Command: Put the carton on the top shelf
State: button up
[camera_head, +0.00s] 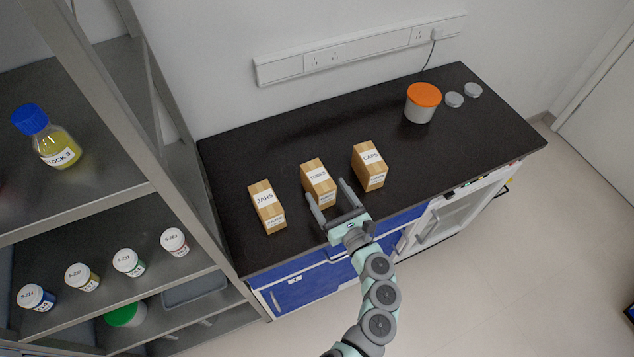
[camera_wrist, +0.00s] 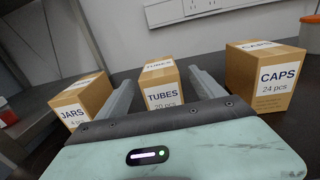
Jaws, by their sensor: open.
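Three small brown cartons stand in a row on the black bench top. The carton labelled JARS (camera_head: 266,207) is on the left, TUBES (camera_head: 318,182) in the middle and CAPS (camera_head: 368,166) on the right. My gripper (camera_head: 329,202) is open at the front of the TUBES carton, with a finger towards each side of it. In the wrist view the TUBES carton (camera_wrist: 160,90) shows between the two fingers, with JARS (camera_wrist: 82,100) left and CAPS (camera_wrist: 264,76) right, outside them. I cannot tell whether the fingers touch it. The shelf rack's highest visible shelf (camera_head: 100,185) is at the left.
A bottle with a blue cap (camera_head: 47,138) stands on that shelf. Several labelled jars (camera_head: 129,262) stand on the shelf below, above a grey tray (camera_head: 194,288). A rack post (camera_head: 150,130) lies between shelf and bench. An orange-lidded tub (camera_head: 421,102) is at the bench's back right.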

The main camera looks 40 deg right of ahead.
aim_at(309, 162)
jog(key=x, duration=0.6)
jog(key=shift+w+r, duration=0.1)
jog(key=shift+r, duration=0.15)
grip_shut()
dwell(0.6)
